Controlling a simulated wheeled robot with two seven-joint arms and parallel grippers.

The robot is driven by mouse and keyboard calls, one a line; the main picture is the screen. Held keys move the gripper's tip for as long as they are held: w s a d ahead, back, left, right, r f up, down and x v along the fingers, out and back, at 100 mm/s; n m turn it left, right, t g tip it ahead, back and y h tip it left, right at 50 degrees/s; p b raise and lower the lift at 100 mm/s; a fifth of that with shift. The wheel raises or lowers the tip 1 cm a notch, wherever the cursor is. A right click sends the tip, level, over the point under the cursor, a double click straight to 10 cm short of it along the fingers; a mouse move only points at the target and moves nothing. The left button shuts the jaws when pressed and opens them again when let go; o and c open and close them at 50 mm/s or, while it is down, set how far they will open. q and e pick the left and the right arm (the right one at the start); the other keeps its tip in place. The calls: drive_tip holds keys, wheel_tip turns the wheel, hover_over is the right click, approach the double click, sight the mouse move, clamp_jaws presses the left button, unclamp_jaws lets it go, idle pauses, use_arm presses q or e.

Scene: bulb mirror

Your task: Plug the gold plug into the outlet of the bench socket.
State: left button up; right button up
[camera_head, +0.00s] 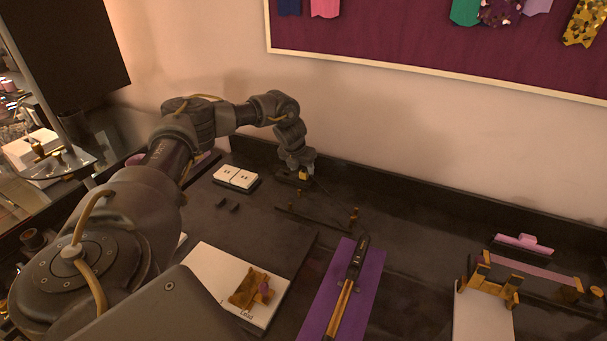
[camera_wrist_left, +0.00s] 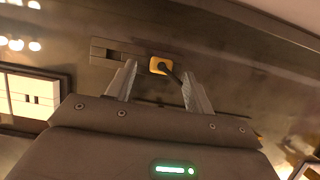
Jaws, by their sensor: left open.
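The gold plug (camera_head: 303,176) sits at the back of the dark bench, near the wall. A dark cord runs from it toward the right. My left gripper (camera_head: 299,168) is just above the plug, pointing down. In the left wrist view, the open fingers (camera_wrist_left: 159,72) stand on either side of the gold plug (camera_wrist_left: 158,65), near their tips; I cannot tell whether they touch it. The bench socket (camera_head: 236,177) is a white two-part block with dark slots, left of the plug. It also shows at the left edge of the wrist view (camera_wrist_left: 30,97). My right gripper is not in view.
A thin dark rail (camera_head: 310,218) lies nearby. A purple mat (camera_head: 320,309) with a long tool, a white card (camera_head: 212,268) and a gold-framed stand (camera_head: 489,280) are farther forward. The wall rises behind.

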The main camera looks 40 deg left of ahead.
sight(304, 175)
use_arm(q)
drive_tip(key=x, duration=0.2)
drive_tip(key=shift+w+f, duration=0.25)
drive_tip(key=shift+f, duration=0.05)
drive_tip(key=shift+s, duration=0.1)
drive_tip(key=shift+c, duration=0.7)
drive_tip(key=c, duration=0.9)
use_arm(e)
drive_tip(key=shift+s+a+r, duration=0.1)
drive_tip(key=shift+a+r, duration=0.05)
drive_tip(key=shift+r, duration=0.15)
